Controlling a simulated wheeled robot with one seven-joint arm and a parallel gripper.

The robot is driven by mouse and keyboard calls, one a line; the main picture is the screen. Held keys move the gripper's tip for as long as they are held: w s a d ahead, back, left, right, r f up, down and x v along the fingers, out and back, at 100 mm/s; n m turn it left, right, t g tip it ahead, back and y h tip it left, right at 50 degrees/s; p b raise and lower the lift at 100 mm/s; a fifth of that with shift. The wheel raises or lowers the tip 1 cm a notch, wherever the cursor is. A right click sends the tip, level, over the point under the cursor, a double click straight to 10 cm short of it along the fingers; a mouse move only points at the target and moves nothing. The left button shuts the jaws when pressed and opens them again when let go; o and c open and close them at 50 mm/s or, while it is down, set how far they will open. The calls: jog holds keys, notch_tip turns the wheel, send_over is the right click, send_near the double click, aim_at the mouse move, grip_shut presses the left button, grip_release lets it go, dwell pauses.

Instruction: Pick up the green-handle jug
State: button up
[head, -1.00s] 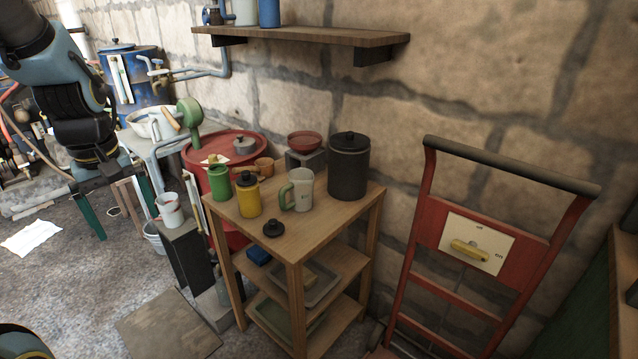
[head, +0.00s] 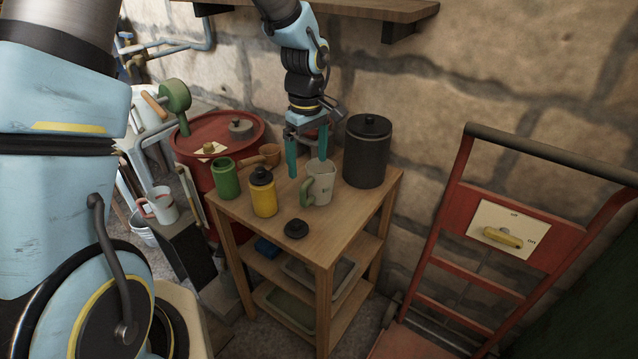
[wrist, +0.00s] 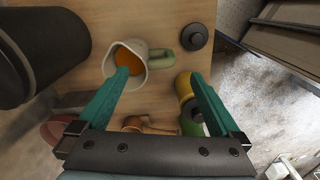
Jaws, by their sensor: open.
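The green-handle jug (head: 321,183) is pale grey-white and stands upright on the wooden stand's top, its green handle toward the left. In the wrist view the jug (wrist: 109,64) shows from above, with an orange inside and its handle (wrist: 163,63) pointing right. My gripper (head: 307,165) is open and empty, fingers pointing down, just behind and above the jug. In the wrist view my gripper (wrist: 157,74) has one fingertip overlapping the jug's mouth and the other to the right of the handle. Whether that fingertip is inside or above the mouth I cannot tell.
On the stand (head: 325,242), a dark lidded canister (head: 367,150) is right of the jug. A yellow jar (head: 263,192), green mug (head: 227,178) and brown cup (head: 268,154) are left. A black lid (head: 296,228) lies in front. A shelf (head: 370,12) hangs above.

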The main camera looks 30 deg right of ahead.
aim_at(308, 181)
jog(key=shift+a+f+p, duration=0.1)
jog(key=shift+f+p, duration=0.55)
jog(key=shift+f, duration=3.2)
grip_shut()
